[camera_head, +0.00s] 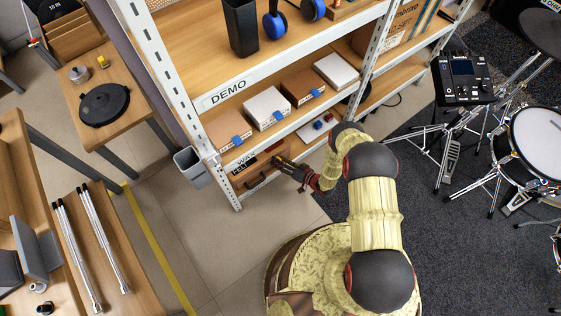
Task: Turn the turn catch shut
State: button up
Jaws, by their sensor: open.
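My gripper (281,162) is at the end of my arm, at the lower shelf of the white-framed rack. Its open fingers point left toward a small dark case or box front (258,179) beside a label that seems to read "WAX FELT" (244,163). The turn catch is too small or hidden to make out, so I cannot tell its position or whether the fingers touch it.
The shelf above holds several boxes (267,108) with blue parts on their fronts. A grey bin (192,166) hangs at the rack's left post. A drum kit (537,139) stands at right on dark carpet. Floor left of the rack is clear around a yellow line (158,250).

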jog(key=v, duration=1.2)
jog(key=shift+f, duration=0.1)
dwell(0.4)
